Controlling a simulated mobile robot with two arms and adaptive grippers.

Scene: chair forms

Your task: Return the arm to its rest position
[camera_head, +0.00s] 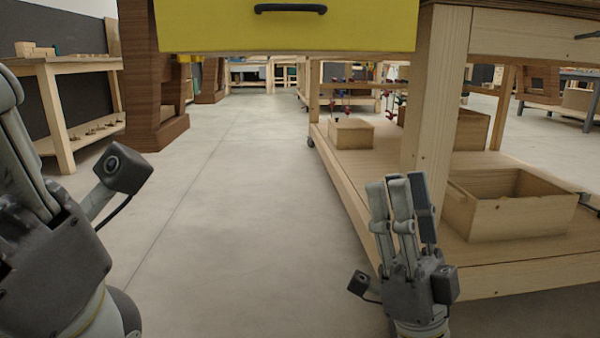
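My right gripper (402,182) shows at the lower right. Its fingers are straight, side by side and pointing forward, with narrow gaps between them and nothing held. It appears in front of the workbench's lower shelf and leg; I cannot tell if it touches them. My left gripper (15,95) is large at the left edge and partly cut off by the frame. One finger shows; the others are hidden or out of view, so its opening cannot be seen. No object shows in it.
A wooden workbench with a lower shelf (350,176) stands at right, carrying an open wooden box (510,215) and a smaller box (351,133). A yellow drawer front (285,28) hangs at the top. A wooden table (55,95) stands left. The grey floor (240,210) between is clear.

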